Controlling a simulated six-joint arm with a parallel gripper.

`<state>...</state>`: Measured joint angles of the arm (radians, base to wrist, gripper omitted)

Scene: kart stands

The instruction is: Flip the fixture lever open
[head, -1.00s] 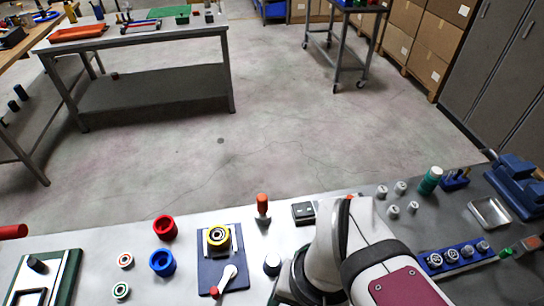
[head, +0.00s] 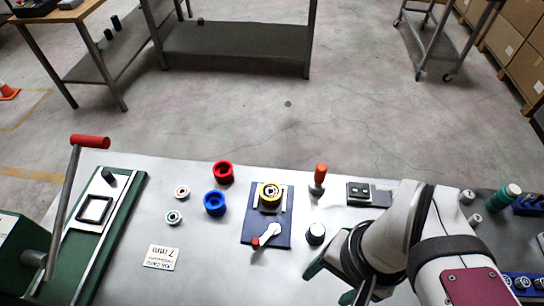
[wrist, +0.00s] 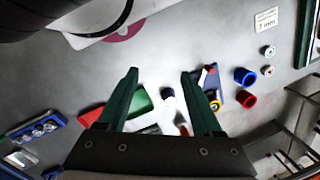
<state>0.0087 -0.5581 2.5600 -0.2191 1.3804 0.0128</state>
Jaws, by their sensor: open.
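The fixture (head: 281,233) is a dark blue plate on the bench, with a yellow and black round part (head: 270,193) on it. Its lever (head: 268,234) is pale with a red knob, lying at the plate's near end, the knob toward the lower left. In the wrist view the fixture (wrist: 218,98) and the lever (wrist: 207,75) show beyond the right finger, which partly covers them. My gripper (wrist: 160,78) has green fingers spread apart with nothing held between them. In the head view it is right of and nearer than the fixture, partly hidden by my arm, apart from the lever.
A black-and-white knob (head: 316,233) stands between fixture and arm. An orange-handled tool (head: 318,180) stands behind it. Blue (head: 214,203) and red (head: 223,172) cups are left of the fixture. A green press with a red-handled lever (head: 90,142) is farther left. Bench around the 7 mm card (head: 162,257) is clear.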

